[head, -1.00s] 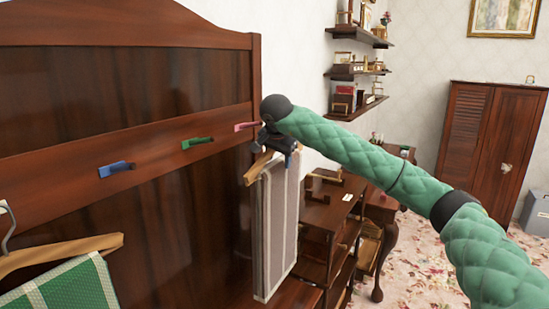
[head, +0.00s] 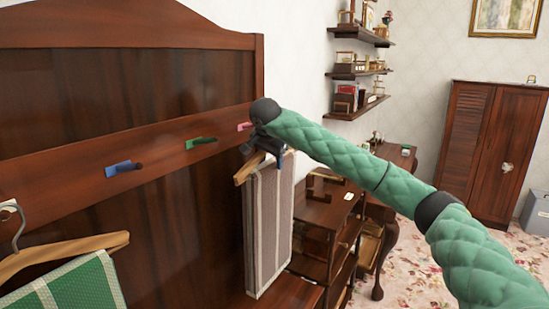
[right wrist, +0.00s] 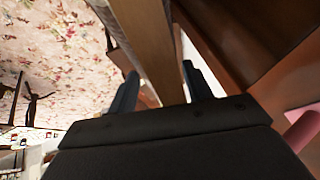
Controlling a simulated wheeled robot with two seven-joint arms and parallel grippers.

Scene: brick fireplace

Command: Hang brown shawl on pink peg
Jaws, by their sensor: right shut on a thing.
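A brown shawl (head: 268,225) with pale stripes hangs folded over a wooden hanger (head: 246,172). My right gripper (head: 266,150) is shut on the hanger near its top and holds it in the air in front of the rack's right end. The hanger bar (right wrist: 150,45) runs between the fingers in the right wrist view. The pink peg (head: 243,126) is on the rack board, just left of and above my gripper, partly covered by it. It also shows at the lower right of the right wrist view (right wrist: 303,131). The hanger's hook is hidden. My left gripper is out of view.
The dark wooden rack (head: 70,185) also carries a green peg (head: 200,142) and a blue peg (head: 123,168), both empty. A green cloth (head: 75,287) hangs on another hanger (head: 60,252) at the lower left. A wooden desk (head: 325,205) stands behind the shawl.

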